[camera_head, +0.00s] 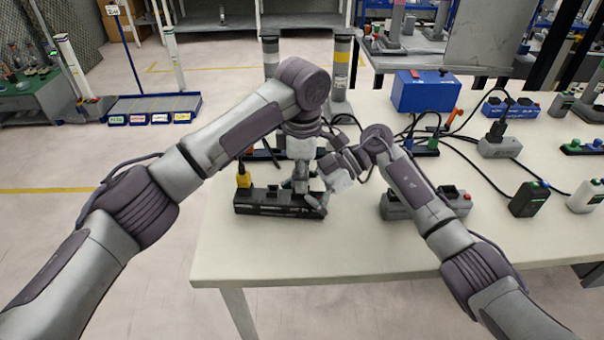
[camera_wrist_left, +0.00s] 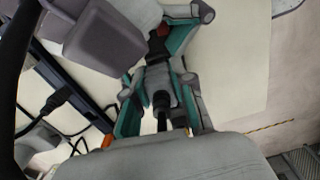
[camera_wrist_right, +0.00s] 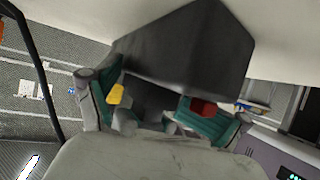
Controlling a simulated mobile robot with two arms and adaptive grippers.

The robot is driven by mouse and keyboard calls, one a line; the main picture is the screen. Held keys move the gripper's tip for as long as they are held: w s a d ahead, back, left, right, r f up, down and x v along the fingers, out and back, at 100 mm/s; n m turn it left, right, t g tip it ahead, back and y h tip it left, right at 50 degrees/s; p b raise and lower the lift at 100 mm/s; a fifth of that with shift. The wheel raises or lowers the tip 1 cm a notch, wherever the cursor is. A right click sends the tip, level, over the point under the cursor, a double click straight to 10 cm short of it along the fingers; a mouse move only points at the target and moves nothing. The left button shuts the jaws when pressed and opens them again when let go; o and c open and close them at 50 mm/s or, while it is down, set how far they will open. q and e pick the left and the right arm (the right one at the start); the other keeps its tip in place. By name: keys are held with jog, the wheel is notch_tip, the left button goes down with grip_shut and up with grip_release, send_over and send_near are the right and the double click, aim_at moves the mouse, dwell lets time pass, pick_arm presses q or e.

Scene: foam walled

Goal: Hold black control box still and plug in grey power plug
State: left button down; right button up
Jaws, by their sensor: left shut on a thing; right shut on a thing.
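The black control box (camera_head: 270,203) lies flat near the left end of the white table, with a yellow plug (camera_head: 243,178) standing in its left end. My left gripper (camera_head: 300,186) points down over the right part of the box. In the left wrist view it is shut on a grey piece with a dark end (camera_wrist_left: 160,88), apparently the grey power plug. Whether the plug is seated is hidden. My right gripper (camera_head: 319,200) is shut on the right end of the box, whose dark body (camera_wrist_right: 190,50) fills the right wrist view.
A grey power strip (camera_head: 460,204) lies right of the black box, partly behind my right arm. Farther back stand a blue case (camera_head: 425,92) and a grey block (camera_head: 500,147) with cables. Black (camera_head: 529,199) and white (camera_head: 585,196) adapters lie right. The front of the table is clear.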

pick_arm(q)
jog(key=shift+f, duration=0.3)
jog(key=c, duration=0.9)
grip_release()
jog(key=shift+r, duration=0.1)
jog(key=r, duration=1.2)
jog(key=shift+s, duration=0.25)
